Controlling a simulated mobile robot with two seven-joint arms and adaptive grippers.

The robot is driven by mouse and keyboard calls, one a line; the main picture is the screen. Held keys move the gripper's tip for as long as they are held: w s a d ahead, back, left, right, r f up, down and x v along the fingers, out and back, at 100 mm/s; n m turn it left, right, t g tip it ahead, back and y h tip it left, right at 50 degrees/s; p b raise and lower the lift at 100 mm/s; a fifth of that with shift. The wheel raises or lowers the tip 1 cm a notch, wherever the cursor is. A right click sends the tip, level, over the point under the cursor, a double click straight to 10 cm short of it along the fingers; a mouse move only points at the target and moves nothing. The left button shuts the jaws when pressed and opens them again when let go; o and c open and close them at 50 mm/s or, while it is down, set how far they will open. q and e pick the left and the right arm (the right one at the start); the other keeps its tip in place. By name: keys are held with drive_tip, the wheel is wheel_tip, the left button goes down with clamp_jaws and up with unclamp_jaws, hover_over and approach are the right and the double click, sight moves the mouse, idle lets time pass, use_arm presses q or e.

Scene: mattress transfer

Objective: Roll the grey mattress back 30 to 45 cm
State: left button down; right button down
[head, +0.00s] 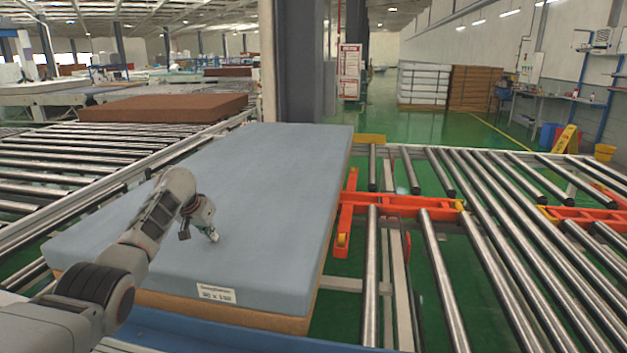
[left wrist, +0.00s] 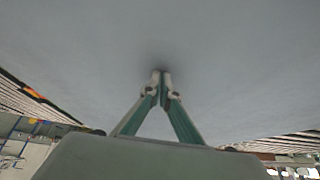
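The grey mattress (head: 250,185) lies flat on a roller conveyor, with a blue-grey top and a brown lower layer. A white label (head: 216,294) is on its near edge. My left gripper (head: 213,236) is over the near half of the mattress, its tips pointing down at the top surface. In the left wrist view the fingers (left wrist: 161,78) meet at their tips, with nothing visible between them, and the grey mattress surface (left wrist: 160,35) fills the upper part. The tips look very near or touching the surface; I cannot tell which. My right gripper is not in view.
Bare steel rollers (head: 480,230) and orange transfer arms (head: 400,205) lie right of the mattress. A brown mattress (head: 165,107) rests on rollers at the back left. A dark column (head: 306,60) stands behind the far end. A blue edge (head: 250,336) runs along the near side.

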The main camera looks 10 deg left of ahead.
sight(200, 239)
use_arm(q)
drive_tip(key=shift+s+f, duration=0.2)
drive_tip(key=shift+f, duration=0.25)
drive_tip(key=shift+a+r, duration=0.1)
drive_tip(key=shift+a, duration=1.3)
drive_tip(key=shift+a+b, duration=1)
drive_tip(key=shift+a, duration=0.1)
drive_tip(key=shift+d, duration=0.1)
